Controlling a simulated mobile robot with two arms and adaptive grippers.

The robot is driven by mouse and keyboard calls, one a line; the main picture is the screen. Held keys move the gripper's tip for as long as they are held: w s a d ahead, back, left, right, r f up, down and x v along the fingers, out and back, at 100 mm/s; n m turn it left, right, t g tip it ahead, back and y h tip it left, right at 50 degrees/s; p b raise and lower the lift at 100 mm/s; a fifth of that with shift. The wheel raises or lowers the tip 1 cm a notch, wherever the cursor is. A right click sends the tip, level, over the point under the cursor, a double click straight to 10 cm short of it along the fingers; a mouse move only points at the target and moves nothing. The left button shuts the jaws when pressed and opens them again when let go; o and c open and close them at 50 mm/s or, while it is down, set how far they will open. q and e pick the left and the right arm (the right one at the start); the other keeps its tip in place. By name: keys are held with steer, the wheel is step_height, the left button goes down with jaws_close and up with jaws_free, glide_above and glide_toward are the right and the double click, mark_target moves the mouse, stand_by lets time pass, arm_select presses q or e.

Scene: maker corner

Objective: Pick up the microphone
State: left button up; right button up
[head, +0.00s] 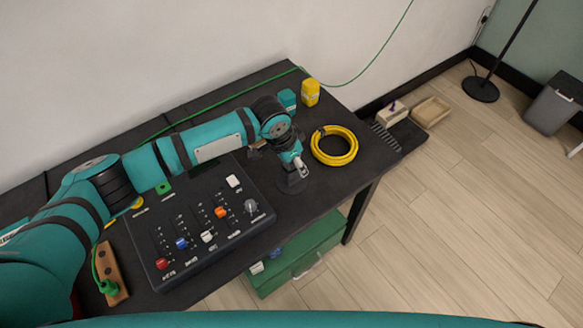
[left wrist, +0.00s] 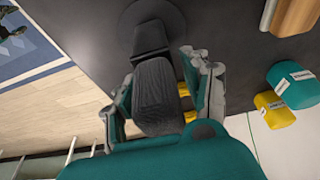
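The microphone (left wrist: 158,97) has a dark rounded, ribbed head on a short neck and a flat round black base. Its base also shows in the head view (head: 291,184), on the black table right of the mixer panel; the arm hides most of its head there. My left gripper (left wrist: 163,88) has its fingers on both sides of the microphone head, and it also shows in the head view (head: 281,160). A gap shows between the head and the right-hand finger, so the gripper looks open around it. My right gripper is not in view.
A yellow cable coil (head: 334,146) lies right of the microphone. Yellow (head: 310,93) and teal (head: 287,99) containers stand behind. The mixer panel (head: 168,236) is to the left. A green box (head: 300,258) sits below the table. Open floor lies at the right.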

arm_select(q)
jaws_close()
steer(key=shift+r, duration=0.1)
